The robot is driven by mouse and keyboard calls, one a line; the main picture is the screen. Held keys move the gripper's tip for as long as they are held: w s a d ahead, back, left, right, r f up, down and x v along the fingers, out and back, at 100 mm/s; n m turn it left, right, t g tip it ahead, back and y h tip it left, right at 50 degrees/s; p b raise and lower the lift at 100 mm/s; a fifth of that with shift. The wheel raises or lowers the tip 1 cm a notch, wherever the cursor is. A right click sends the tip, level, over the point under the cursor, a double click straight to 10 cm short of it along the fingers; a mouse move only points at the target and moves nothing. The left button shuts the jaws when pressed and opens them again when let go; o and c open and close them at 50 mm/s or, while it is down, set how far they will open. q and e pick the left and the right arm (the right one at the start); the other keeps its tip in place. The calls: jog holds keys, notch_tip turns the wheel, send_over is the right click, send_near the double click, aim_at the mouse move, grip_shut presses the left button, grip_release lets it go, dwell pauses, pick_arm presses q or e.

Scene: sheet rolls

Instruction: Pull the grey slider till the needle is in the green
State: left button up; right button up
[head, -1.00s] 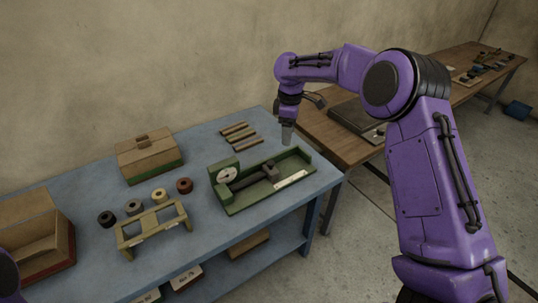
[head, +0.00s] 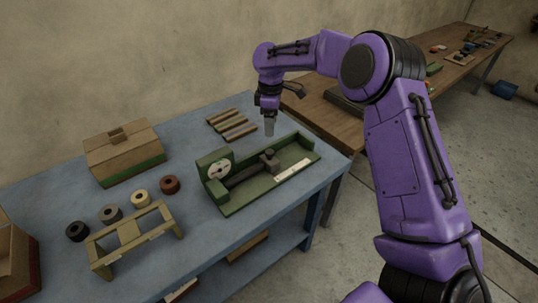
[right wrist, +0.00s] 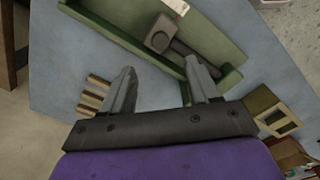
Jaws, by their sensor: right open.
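The green gauge fixture (head: 225,203) sits on the blue table, with a round white dial (head: 219,169) at its left end. The needle on the dial is too small to read. The grey slider (head: 269,160) is a dark block on a bar along the fixture's channel; it also shows in the right wrist view (right wrist: 160,36). My right gripper (head: 269,130) hangs above the slider, near the back side of the fixture, apart from it. In the right wrist view its two fingers (right wrist: 160,88) are spread with nothing between them. My left gripper is not in view.
Several bars (head: 232,125) lie behind the fixture. A wooden box (head: 124,153), several rolls (head: 141,198) and a wooden stand (head: 136,240) occupy the left of the blue table (head: 200,240). A brown table (head: 400,85) stands at right.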

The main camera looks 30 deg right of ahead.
aim_at(271, 151)
notch_tip(271, 151, down, 11)
jog(key=shift+r+p, duration=0.2)
jog(key=shift+p, duration=0.85)
